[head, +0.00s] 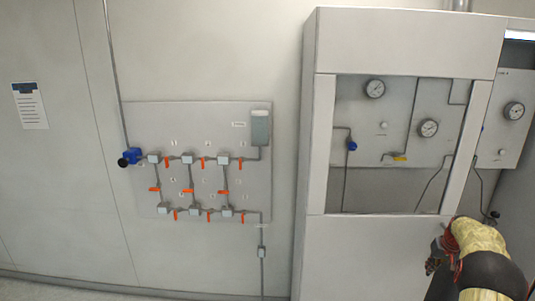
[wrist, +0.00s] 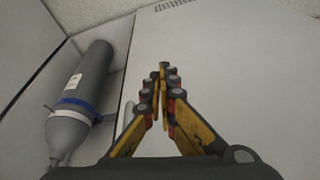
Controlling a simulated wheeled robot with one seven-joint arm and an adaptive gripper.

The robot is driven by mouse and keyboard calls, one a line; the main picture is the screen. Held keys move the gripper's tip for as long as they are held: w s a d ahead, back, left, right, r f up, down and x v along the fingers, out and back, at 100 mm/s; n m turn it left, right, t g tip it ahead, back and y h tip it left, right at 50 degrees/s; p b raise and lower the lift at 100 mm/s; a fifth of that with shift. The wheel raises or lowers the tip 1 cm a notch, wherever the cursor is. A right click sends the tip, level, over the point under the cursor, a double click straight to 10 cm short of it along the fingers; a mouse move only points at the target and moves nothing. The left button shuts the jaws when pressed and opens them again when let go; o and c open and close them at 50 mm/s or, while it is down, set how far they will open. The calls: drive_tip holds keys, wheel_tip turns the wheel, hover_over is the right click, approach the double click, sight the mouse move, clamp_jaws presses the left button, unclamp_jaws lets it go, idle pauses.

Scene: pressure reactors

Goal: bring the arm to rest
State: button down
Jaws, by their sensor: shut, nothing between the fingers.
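My gripper (wrist: 163,72) shows in the wrist view with its yellow and black fingers together and nothing between them. The fingers point at a plain pale panel or wall surface; I cannot tell how far off it is. In the head view my arm (head: 480,240), with a yellow cover and black links, is at the lower right, in front of the white cabinet's lower right part. The fingertips cannot be made out clearly in the head view.
A grey gas cylinder (wrist: 80,90) with a blue band stands left of my gripper. The white cabinet (head: 350,255) holds gauges (head: 374,88). A valve panel (head: 130,120) with orange handles hangs on the wall at left. A notice (head: 30,107) is further left.

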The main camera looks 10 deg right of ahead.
drive_tip(key=s+a+f+m+g, duration=0.1)
drive_tip(key=s+a+f, duration=0.1)
drive_tip(key=s+a, duration=0.45)
drive_tip(key=s+a+r+b, duration=0.1)
drive_tip(key=s+a+r, duration=0.3)
drive_tip(key=a, duration=0.5)
drive_tip(key=s+a+r+g+b, duration=0.1)
drive_tip(key=s+a+r, duration=0.35)
drive_tip(key=a, duration=0.45)
drive_tip(key=s+a+r+b, duration=0.1)
drive_tip(key=s+a+r, duration=0.3)
drive_tip(key=a, duration=0.5)
drive_tip(key=s+a+r+n+t+b, duration=0.2)
drive_tip(key=s+a+r+n, duration=0.1)
drive_tip(key=s+a, duration=0.5)
drive_tip(key=s+a+r+n+t+b, duration=0.1)
drive_tip(key=s+a+r+n+t, duration=0.1)
drive_tip(key=s+a, duration=0.7)
drive_tip(key=a+r+n, duration=0.1)
drive_tip(key=a, duration=0.3)
drive_tip(key=shift+a+r+y+b, duration=0.15)
drive_tip(key=shift+a+y+b, duration=0.15)
drive_tip(key=shift+y+b, duration=0.1)
